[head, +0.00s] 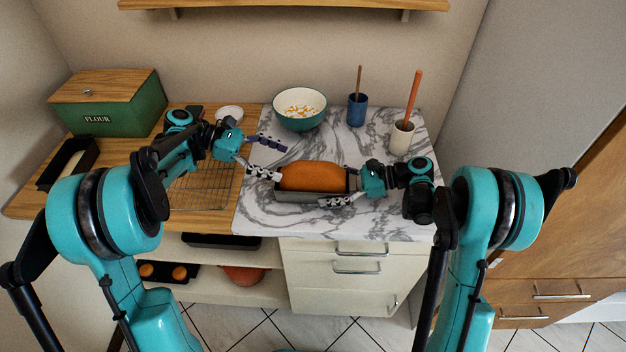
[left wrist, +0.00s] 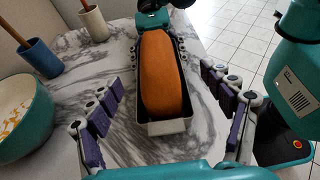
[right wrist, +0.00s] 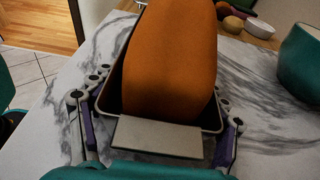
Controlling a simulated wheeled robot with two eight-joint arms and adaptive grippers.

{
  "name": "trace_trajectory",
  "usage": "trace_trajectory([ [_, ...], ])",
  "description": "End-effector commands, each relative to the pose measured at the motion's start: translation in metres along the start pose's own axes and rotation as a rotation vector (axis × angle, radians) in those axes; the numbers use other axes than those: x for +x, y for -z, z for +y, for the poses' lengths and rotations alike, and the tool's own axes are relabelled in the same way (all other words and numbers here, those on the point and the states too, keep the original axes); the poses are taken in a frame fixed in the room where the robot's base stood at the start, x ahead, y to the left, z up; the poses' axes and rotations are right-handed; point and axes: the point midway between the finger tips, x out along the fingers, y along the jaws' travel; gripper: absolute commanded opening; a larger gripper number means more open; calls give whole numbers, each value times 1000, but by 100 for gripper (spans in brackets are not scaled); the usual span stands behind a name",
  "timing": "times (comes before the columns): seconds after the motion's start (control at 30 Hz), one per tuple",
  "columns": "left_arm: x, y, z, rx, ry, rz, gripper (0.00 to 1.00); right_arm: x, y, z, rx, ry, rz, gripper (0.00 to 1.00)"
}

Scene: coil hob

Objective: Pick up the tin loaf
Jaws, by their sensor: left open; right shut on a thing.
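The tin loaf (head: 313,176) is a long orange-brown loaf in a dark rectangular tin (head: 300,196) on the marble top. In the right wrist view the loaf (right wrist: 172,60) rises above the tin's rim. My right gripper (right wrist: 158,145) is shut on the tin at its right end, one finger along each long side. My left gripper (head: 262,158) is open at the tin's left end. In the left wrist view its spread fingers (left wrist: 165,110) stand either side of the tin's near end, apart from it.
A teal bowl (head: 300,121), a blue cup (head: 357,112) and a white crock (head: 402,140) stand behind the tin. On the wooden top are a wire rack (head: 203,188), a green flour box (head: 120,115) and a dark tin (head: 50,170). Marble is clear in front.

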Motion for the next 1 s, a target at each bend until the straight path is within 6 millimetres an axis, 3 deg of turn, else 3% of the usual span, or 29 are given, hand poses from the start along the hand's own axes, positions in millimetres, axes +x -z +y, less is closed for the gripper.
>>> trace_trajectory([
  [0.2, 40, 0, 0, 2, 2, 1, 81, 1, 1, 0, 0, 0, 2, 58],
  [0.47, 57, 2, 2, 3, 0, 2, 81, 0, 1, 0, -1, -1, 2, 58],
  [0.77, 99, 9, 8, 3, 1, 2, 81, 1, 1, 0, 0, -1, 2, 58],
  [1.0, 103, 9, 8, 2, -2, 2, 81, 0, 1, 0, 0, -1, 2, 58],
])
